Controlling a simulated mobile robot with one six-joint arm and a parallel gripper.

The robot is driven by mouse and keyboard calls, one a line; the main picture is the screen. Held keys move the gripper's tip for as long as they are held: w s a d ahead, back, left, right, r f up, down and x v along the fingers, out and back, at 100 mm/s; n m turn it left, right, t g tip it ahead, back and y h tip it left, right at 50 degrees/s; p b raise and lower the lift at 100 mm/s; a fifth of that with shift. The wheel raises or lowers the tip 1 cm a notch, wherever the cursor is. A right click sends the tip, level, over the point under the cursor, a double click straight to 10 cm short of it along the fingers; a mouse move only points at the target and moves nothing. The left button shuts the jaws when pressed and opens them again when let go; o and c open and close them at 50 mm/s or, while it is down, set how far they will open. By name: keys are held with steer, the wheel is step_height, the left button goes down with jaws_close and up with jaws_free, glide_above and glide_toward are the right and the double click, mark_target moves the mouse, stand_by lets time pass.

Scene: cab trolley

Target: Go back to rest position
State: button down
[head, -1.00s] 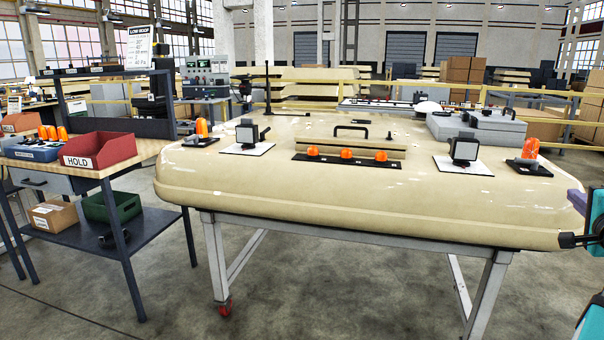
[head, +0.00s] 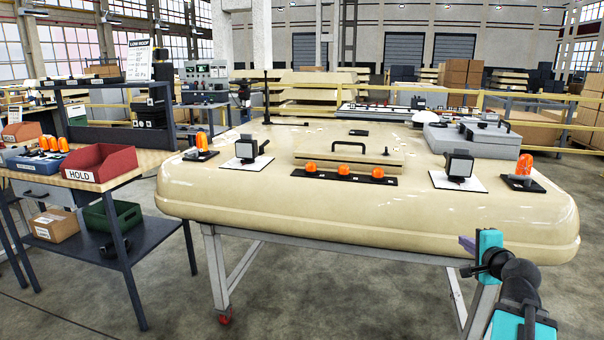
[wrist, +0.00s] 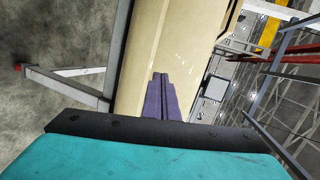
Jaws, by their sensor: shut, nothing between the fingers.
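My gripper (head: 467,245) is at the lower right in the head view, in front of the near right edge of the cream cab roof (head: 330,215). Its purple fingers (wrist: 162,97) show closed together and empty in the wrist view, with the cream roof side (wrist: 190,50) beyond them. My teal and black arm reaches up from the bottom right of the head view. No object is held.
The roof rests on a grey trolley frame (head: 213,265) and carries orange beacons (head: 524,165), work lamps (head: 459,163) and a grey case (head: 470,140). A workbench with a red HOLD bin (head: 100,167) stands left. Floor in front is clear.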

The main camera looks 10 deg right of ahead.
steer(key=w+a+f+n+g+y+p, duration=0.15)
steer(key=w+a+f, duration=0.25)
steer(key=a+f, duration=0.5)
steer(key=s+a+f+n+g+y+p, duration=0.2)
steer(key=s+a+f+n+g+p, duration=0.15)
steer(key=a+f, duration=0.75)
steer(key=s+a+f+n+g+y+p, duration=0.2)
steer(key=s+a+f+g+y+p, duration=0.15)
steer(key=a+f, duration=0.85)
steer(key=s+a+f+n+g+h+p, duration=0.1)
steer(key=s+a+f+n+g+p, duration=0.15)
steer(key=s+a+f, duration=0.55)
steer(key=s+a+f+n+g+p, duration=0.2)
steer(key=s+f+n+g, duration=0.3)
steer(key=s, duration=0.6)
steer(key=s+d+f+n+g+h, duration=0.1)
steer(key=s+d+n+g, duration=0.1)
steer(key=s, duration=0.5)
steer(key=s+d+f+n+g+h, duration=0.1)
steer(key=s+f+n+h, duration=0.1)
steer(key=s, duration=0.5)
steer(key=shift+s+d+n+g+p, duration=0.3)
steer(key=shift+s+d+n+g, duration=0.1)
steer(key=shift+n, duration=0.05)
steer(key=shift+d+f, duration=0.1)
